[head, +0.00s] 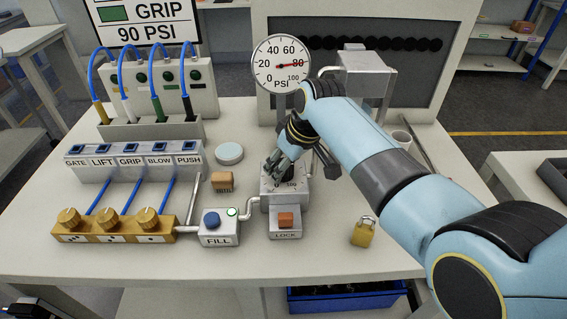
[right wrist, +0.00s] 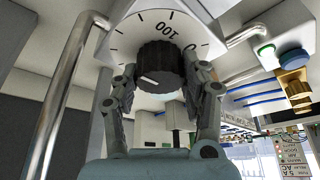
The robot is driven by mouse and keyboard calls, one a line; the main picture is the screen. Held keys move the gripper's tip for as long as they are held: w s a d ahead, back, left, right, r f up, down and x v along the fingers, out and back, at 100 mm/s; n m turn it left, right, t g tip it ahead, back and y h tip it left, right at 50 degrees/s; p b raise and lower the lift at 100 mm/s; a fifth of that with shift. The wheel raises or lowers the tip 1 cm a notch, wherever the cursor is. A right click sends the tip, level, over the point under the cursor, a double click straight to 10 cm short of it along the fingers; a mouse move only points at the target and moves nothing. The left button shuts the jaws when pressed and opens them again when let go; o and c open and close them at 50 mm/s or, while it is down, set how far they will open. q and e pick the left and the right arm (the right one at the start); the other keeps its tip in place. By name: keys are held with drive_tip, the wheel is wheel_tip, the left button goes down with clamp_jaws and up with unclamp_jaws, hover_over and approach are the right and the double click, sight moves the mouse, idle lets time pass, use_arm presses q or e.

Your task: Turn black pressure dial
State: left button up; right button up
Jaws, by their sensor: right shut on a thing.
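The black pressure dial (right wrist: 160,66) is a ribbed black knob with a white mark on a white scale plate (right wrist: 128,28) in the right wrist view. My right gripper (right wrist: 161,82) is shut on it, one finger on each side. In the head view my right gripper (head: 278,163) comes down over the metal dial block (head: 270,203) and hides the knob. A sign (head: 143,22) at the top left reads GRIP 90 PSI. My left gripper is not in view.
An orange LOCK button (head: 286,220) is in front of the dial block, and a FILL box (head: 219,228) with a blue button is to its left. A brass padlock (head: 363,232) lies to the right. Brass knobs (head: 108,219) and labelled switches (head: 133,160) fill the left side.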

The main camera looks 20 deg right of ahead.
drive_tip(key=shift+r+m+h+p, duration=0.15)
drive_tip(key=shift+m+h+p, duration=0.35)
drive_tip(key=shift+m+p, duration=0.8)
drive_tip(key=shift+m+t+h+p, duration=0.3)
drive_tip(key=shift+m+h+p, duration=0.25)
drive_tip(key=shift+m, duration=0.95)
drive_tip(key=o, duration=1.2)
drive_tip(key=shift+f, duration=0.2)
